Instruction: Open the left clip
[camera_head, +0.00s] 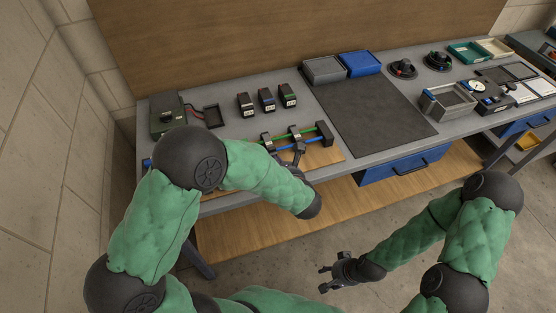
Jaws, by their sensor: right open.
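The tube chassis lies on a wooden board (328,156) at the bench's front edge. It carries a green tube (308,130) and a blue tube (311,141) held by black clips. The left clip (267,142) is at the chassis's left end, partly behind my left arm. A middle clip (295,133) and a right clip (326,134) stand further right. My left gripper (298,152) is at the chassis near the middle clip; its fingers blend with the dark parts, so I cannot tell its opening or any contact. My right gripper (324,279) is open and empty, in front of the bench.
Three small dark boxes (267,99) stand behind the chassis. A green-grey device (167,117) and a black tray (207,117) are at left. A dark mat (375,116) lies clear to the right. Grey (323,70) and blue (360,63) bins stand at the back.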

